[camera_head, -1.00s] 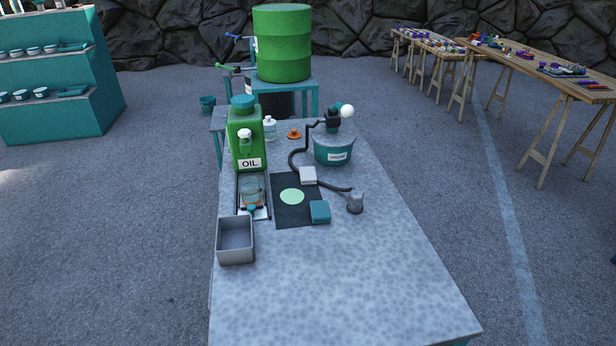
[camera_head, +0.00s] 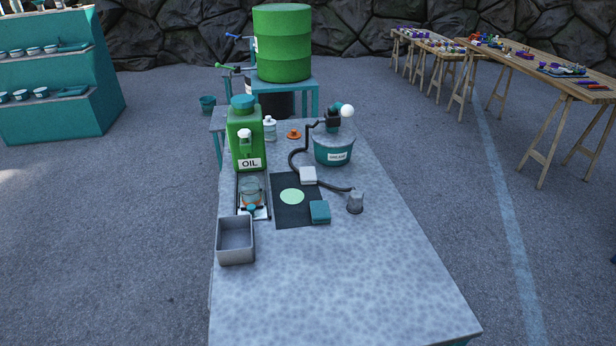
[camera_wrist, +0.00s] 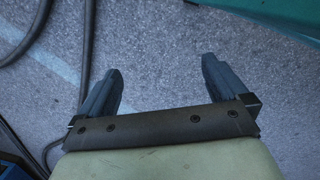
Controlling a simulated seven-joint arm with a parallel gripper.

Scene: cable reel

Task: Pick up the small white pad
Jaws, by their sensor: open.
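The small white pad (camera_head: 308,175) lies at the top right corner of the dark mat (camera_head: 288,215), with a black hose passing close by it. A teal pad (camera_head: 320,211) lies at the mat's lower right corner, and a pale green disc (camera_head: 292,196) is in the mat's middle. My gripper (camera_wrist: 158,90) shows only in the wrist view. Its two fingers are spread apart with nothing between them, above grey paving. The white pad is not in the wrist view.
A green oil can (camera_head: 246,140), a teal grease tub (camera_head: 334,148), a grey open bin (camera_head: 236,240) and a small grey metal piece (camera_head: 355,202) stand around the mat. The front of the table (camera_head: 340,290) is clear. Dark hoses (camera_wrist: 88,45) show in the wrist view.

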